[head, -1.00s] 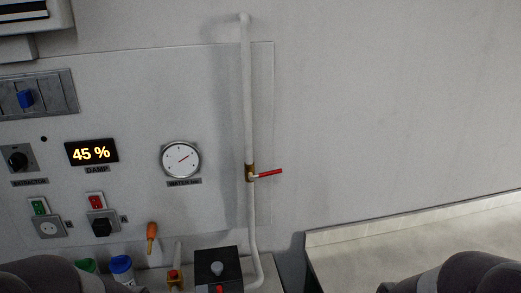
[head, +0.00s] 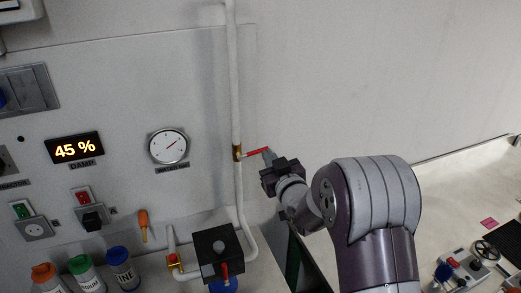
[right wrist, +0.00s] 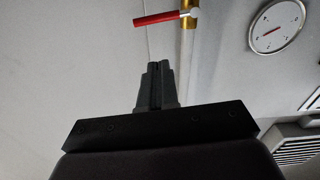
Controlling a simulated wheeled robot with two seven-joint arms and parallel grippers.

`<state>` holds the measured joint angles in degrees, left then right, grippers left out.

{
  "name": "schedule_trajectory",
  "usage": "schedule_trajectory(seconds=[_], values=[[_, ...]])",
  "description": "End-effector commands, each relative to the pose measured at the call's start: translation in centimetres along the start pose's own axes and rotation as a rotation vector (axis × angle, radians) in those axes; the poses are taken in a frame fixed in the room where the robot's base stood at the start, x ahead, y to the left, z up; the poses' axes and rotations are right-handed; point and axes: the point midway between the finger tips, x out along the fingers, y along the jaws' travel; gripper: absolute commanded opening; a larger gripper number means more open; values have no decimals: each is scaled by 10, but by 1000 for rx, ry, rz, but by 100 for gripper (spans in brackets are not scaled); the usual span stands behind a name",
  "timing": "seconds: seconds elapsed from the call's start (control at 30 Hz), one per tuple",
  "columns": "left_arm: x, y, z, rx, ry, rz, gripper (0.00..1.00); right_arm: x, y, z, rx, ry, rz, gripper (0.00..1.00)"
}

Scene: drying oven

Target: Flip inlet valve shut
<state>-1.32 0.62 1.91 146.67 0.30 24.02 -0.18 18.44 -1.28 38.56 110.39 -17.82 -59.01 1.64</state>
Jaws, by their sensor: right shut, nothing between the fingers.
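The inlet valve is a brass body (head: 238,152) on a white vertical pipe, with a red lever (head: 257,151) sticking out to the right, roughly across the pipe. In the right wrist view the red lever (right wrist: 156,19) and the brass body (right wrist: 188,20) show at the top. My right gripper (head: 268,155) is shut and empty, its tips close to the lever's free end in the head view. In the right wrist view its fingertips (right wrist: 156,66) are below the lever with a visible gap. My left gripper is not in view.
A round gauge (head: 169,146) and a display reading 45 % (head: 75,148) are on the panel left of the pipe. The wall right of the lever is bare.

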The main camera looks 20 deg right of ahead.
Motion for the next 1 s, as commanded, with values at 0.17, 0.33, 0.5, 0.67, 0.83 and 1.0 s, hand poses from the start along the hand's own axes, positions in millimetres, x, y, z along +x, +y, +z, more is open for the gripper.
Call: schedule_trajectory(seconds=[0.17,0.33,0.5,0.67,0.83,1.0], values=[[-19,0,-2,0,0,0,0,36,0,0,1,-5,-1,0],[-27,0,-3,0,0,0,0,53,0,19,1,-3,1,0],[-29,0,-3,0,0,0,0,60,0,28,0,-1,1,0],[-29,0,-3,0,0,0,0,60,0,29,0,-2,1,0],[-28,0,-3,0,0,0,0,60,0,30,0,-1,1,0],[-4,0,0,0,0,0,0,64,-1,44,0,0,1,0]])
